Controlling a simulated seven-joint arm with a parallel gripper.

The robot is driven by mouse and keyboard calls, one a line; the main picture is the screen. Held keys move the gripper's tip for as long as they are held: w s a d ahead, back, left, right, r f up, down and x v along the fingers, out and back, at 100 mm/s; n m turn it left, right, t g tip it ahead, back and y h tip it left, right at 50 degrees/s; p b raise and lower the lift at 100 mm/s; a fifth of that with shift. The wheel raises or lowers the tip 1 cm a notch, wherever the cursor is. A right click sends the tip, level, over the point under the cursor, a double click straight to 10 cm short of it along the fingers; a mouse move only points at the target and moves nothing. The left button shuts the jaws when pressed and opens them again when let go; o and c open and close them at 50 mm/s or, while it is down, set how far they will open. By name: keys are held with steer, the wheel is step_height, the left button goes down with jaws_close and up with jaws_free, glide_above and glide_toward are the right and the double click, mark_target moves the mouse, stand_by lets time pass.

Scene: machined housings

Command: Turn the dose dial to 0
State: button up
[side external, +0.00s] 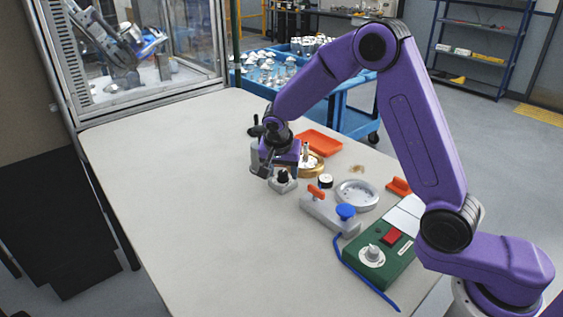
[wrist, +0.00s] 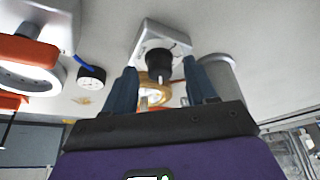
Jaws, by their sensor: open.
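A small grey block with a black knob (side external: 283,176) stands on the table just below my gripper (side external: 277,169). In the wrist view the black knob (wrist: 159,60) sits on its pale block (wrist: 150,33), between the lines of my two fingers. My gripper (wrist: 161,80) is open, with a blue-grey finger on either side and nothing held. I cannot tell whether the fingertips are level with the knob or touch it. A white round dial (side external: 372,255) sits on a green box (side external: 365,268) at the front right, well away from my gripper. No dial markings are readable.
A brass ring part (side external: 315,166), a small black-rimmed gauge (side external: 325,181), a grey ring dish (side external: 357,194) and a grey fixture with orange handle and blue knob (side external: 322,209) stand close by on the right. An orange tray (side external: 321,142) lies behind. The table's left side is clear.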

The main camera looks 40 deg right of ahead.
steer(key=v, duration=1.7)
steer(key=shift+r, duration=0.2)
steer(key=s+d+f+n+g+y, duration=0.1)
steer(key=s+d+f+n, duration=0.1)
steer(key=s+n, duration=0.5)
steer(key=s+d+f+n+y, duration=0.1)
steer(key=s+f+n, duration=0.3)
steer(key=s+n, duration=0.4)
steer(key=s+d+f+n+g+y, duration=0.1)
steer(key=s+n, duration=0.7)
steer(key=s, duration=0.9)
steer(key=shift+s+d+f+g+y, duration=0.15)
steer(key=shift+d+f+y, duration=0.1)
steer(key=shift+d+f, duration=0.25)
steer(key=shift+s+d+f+g+y, duration=0.15)
steer(key=shift+s+d+f+y, duration=0.15)
steer(key=shift+f, duration=0.3)
